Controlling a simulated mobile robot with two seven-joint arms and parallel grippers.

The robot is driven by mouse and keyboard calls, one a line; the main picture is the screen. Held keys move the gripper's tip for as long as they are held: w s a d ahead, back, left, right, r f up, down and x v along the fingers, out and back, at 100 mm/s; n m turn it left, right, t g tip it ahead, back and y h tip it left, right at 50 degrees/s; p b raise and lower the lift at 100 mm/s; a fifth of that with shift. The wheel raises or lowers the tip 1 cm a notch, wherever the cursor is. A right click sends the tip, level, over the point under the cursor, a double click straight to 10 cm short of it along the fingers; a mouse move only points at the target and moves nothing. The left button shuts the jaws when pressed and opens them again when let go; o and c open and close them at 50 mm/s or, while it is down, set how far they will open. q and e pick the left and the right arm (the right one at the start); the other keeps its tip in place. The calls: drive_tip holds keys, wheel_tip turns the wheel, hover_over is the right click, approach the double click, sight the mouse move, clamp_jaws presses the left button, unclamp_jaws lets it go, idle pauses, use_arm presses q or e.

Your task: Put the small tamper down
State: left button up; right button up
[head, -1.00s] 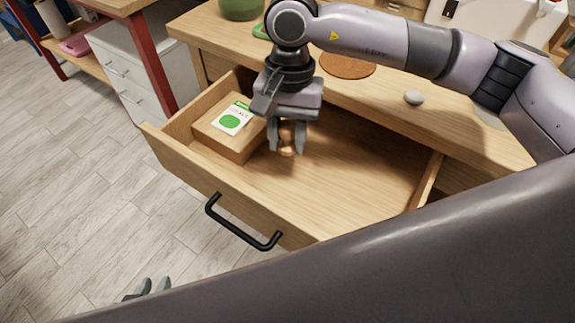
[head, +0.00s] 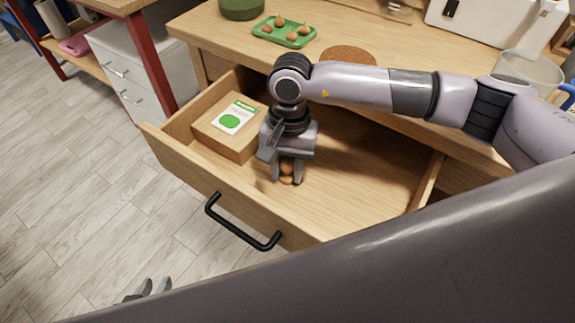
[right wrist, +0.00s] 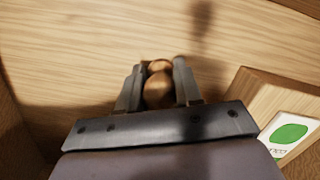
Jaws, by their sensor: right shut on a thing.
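The small tamper (head: 287,169) is a brown, rounded wooden piece. My right gripper (head: 287,179) is shut on it, inside the open drawer, pointing down low over the drawer floor. In the right wrist view, the tamper (right wrist: 158,88) sits between the two fingers of the gripper (right wrist: 158,77). I cannot tell whether its lower end touches the floor. My left gripper (head: 152,288) shows only its fingertips at the bottom left edge; they stand apart, with nothing seen between them.
The drawer (head: 350,187) has free floor to the right of the gripper. A wooden box (head: 206,141) with a green-and-white seed packet (head: 235,118) on it fills its left end. On the bench above are a green tray (head: 270,38) with several small brown things and a round cork mat (head: 350,53).

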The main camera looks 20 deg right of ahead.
drive_tip(key=shift+f, duration=0.2)
drive_tip(key=o, duration=1)
drive_tip(key=shift+r, duration=0.1)
drive_tip(key=shift+o, duration=0.2)
drive_tip(key=shift+r+p, duration=0.25)
drive_tip(key=shift+p, duration=0.05)
wheel_tip(320, 180, up, 12)
drive_tip(key=w, duration=0.1)
drive_tip(key=shift+w+d+f, duration=0.15)
drive_tip(key=shift+w+d, duration=0.15)
drive_tip(key=shift+d, duration=0.15)
